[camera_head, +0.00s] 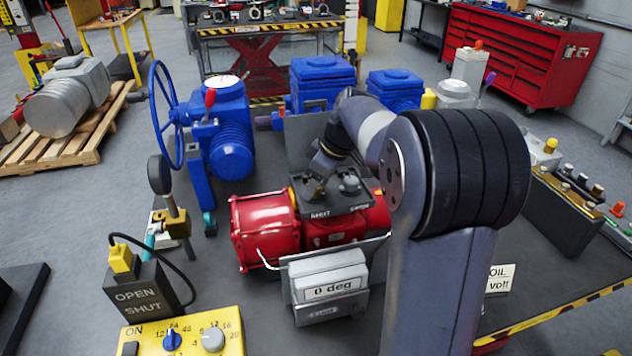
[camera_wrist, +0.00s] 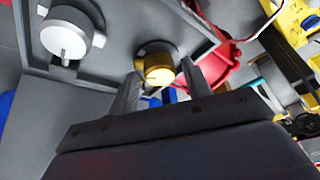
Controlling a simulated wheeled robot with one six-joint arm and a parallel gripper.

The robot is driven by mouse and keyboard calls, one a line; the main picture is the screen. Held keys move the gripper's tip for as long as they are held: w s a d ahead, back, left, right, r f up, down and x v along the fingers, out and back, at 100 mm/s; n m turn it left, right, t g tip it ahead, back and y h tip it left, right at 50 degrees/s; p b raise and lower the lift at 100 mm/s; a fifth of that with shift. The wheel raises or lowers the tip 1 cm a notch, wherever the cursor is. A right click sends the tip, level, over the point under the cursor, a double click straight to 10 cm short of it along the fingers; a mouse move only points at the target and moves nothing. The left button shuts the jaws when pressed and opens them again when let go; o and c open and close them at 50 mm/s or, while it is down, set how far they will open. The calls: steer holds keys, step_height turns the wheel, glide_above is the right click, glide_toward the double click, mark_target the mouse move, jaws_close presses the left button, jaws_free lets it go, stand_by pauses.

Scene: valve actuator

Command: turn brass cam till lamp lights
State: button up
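The brass cam (camera_wrist: 157,68) is a short gold cylinder in a grey switch housing (camera_wrist: 95,110) in the wrist view. My gripper (camera_wrist: 161,72) is open, with one finger on each side of the cam in the picture. I cannot tell whether either finger touches it. In the head view my gripper (camera_head: 318,180) is tilted down over the left part of the housing on the red actuator (camera_head: 268,228), mostly hiding the cam. A dark box (camera_head: 145,300) marked OPEN and SHUT has a yellow top piece; I cannot tell whether a lamp is lit.
A round grey-white knob (camera_wrist: 70,38) stands left of the cam in the wrist view. A display (camera_head: 334,288) in front of the actuator reads "0 deg". A yellow knob panel (camera_head: 190,335) stands at front left. A blue handwheel valve (camera_head: 215,130) stands behind.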

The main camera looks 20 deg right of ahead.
steer(key=c, duration=0.8)
steer(key=n+g, duration=0.1)
steer(key=n, duration=0.2)
steer(key=n+g+y, duration=0.1)
steer(key=n, duration=0.1)
steer(key=shift+w+n+p, duration=0.2)
steer(key=shift+n+p, duration=0.2)
steer(key=n+g+p, duration=0.2)
steer(key=n, duration=0.3)
steer(key=shift+w+n, duration=0.15)
steer(key=shift+n, duration=0.25)
steer(key=shift+h, duration=0.3)
steer(key=o, duration=1)
steer(key=shift+r, duration=0.1)
